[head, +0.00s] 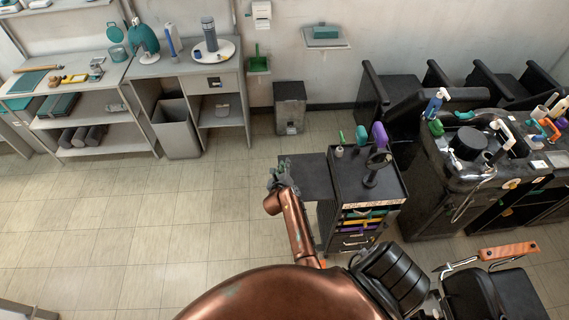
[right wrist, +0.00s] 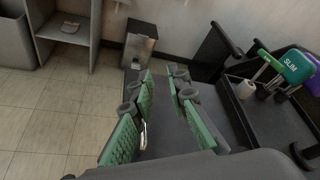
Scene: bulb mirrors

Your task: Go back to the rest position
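My right gripper (head: 283,178) is at the end of my copper arm, over the flat dark side shelf (head: 308,176) of the black trolley (head: 340,205). In the right wrist view the right gripper (right wrist: 165,98) has its green-padded fingers apart, with only dark surface seen between them. A small metal piece shows beside the left finger; I cannot tell what it is. My left gripper is in neither view.
The trolley top holds a purple brush (head: 379,134) and a black stand (head: 373,170). A black bin (head: 290,107) stands by the wall. Black chairs (head: 390,275) are at lower right, a washing station (head: 468,150) at right. The tiled floor (head: 130,220) at left is clear.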

